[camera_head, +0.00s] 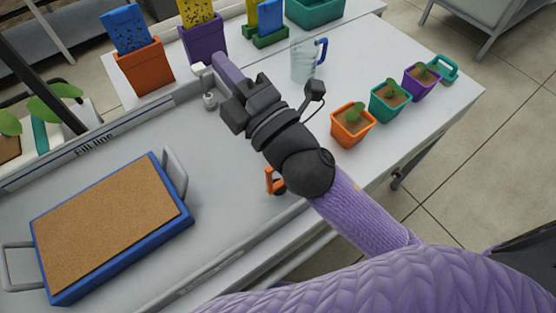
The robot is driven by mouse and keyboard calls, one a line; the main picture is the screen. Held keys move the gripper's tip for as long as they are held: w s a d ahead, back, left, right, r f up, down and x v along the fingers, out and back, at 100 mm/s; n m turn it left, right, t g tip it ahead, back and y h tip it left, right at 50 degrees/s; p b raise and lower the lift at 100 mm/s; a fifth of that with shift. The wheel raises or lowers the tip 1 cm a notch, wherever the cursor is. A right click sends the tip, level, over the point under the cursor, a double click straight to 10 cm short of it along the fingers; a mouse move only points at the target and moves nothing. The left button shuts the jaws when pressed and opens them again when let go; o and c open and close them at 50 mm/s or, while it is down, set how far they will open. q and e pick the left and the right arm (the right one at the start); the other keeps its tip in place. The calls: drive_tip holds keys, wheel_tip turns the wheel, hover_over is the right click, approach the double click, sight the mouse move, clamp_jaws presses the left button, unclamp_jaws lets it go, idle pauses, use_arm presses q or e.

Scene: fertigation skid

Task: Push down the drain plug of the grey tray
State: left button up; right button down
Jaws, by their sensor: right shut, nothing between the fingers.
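The grey tray (107,133) runs along the bench with a "Fill line" mark on its back wall. An orange upright piece with a dark round part (271,182) stands at its near right side, partly hidden by my right wrist. A white fitting (209,101) is at its far right corner. I cannot tell for certain which of these is the drain plug. My right gripper (222,61) is shut and empty, pointing up and left above the tray's far right end, beside the white fitting. Whether it touches anything is unclear. My left gripper is out of view.
A blue tray with a brown surface (110,230) and grey handles sits in the grey tray's left part. Orange (144,68) and purple (204,43) holders stand behind. A clear jug (304,62) and small plant pots (352,127) stand on the white table to the right.

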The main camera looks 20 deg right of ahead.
drive_tip(key=s+a+r+n+g+y, duration=0.2)
drive_tip(key=s+a+n+g+y, duration=0.55)
drive_tip(key=n, duration=0.75)
drive_tip(key=s+a+r+n+g+y, duration=0.15)
drive_tip(key=a+n+g+y, duration=0.3)
drive_tip(key=n+g, duration=0.8)
drive_tip(key=s+f+n+g+h, duration=0.3)
drive_tip(key=f+n+h, duration=0.45)
drive_tip(key=n, duration=0.45)
drive_tip(key=w+d+f+n+t+h, duration=0.1)
drive_tip(key=w+d+f+n+h, duration=0.1)
drive_tip(key=d+h, duration=0.2)
drive_tip(key=w+d+f+n+t+h, duration=0.1)
drive_tip(key=w+d+f+n+h, duration=0.1)
drive_tip(key=d+h, duration=0.3)
drive_tip(key=w+d+f+n+t+h, duration=0.2)
drive_tip(key=w+d+f+h, duration=0.1)
drive_tip(key=d, duration=0.5)
drive_tip(key=shift+w+d+f+h, duration=0.35)
drive_tip(key=shift+w+f+h, duration=0.05)
drive_tip(key=shift+h, duration=0.45)
